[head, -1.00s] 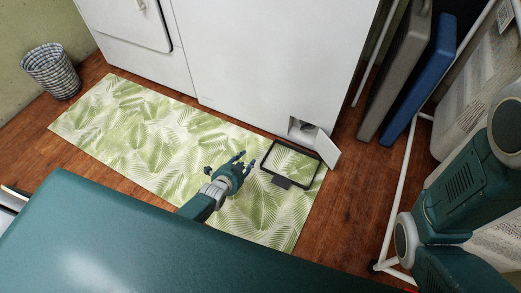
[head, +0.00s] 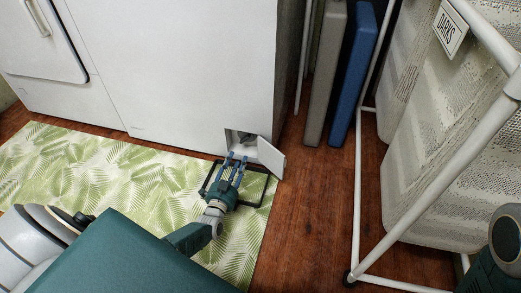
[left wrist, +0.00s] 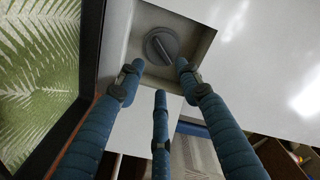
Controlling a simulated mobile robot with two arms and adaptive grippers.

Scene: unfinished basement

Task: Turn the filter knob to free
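The filter knob (left wrist: 161,46) is a round grey knob with a raised ridge, set in a square recess low on the white appliance (head: 190,70). In the left wrist view its ridge is slightly tilted from upright. Any markings are too small to read. In the head view, the recess (head: 233,139) has its small white door (head: 270,158) swung open to the right. My left gripper (head: 236,160) reaches to the recess opening. Its three blue fingers are spread and empty, with the tips (left wrist: 158,78) just short of the knob. My right gripper is out of view.
A shallow black-rimmed tray (head: 258,201) lies on the leaf-patterned mat (head: 110,175), under my left gripper. A blue panel (head: 353,75) and a grey one (head: 324,75) lean at the right. A white-framed laundry hamper (head: 445,150) stands farther right.

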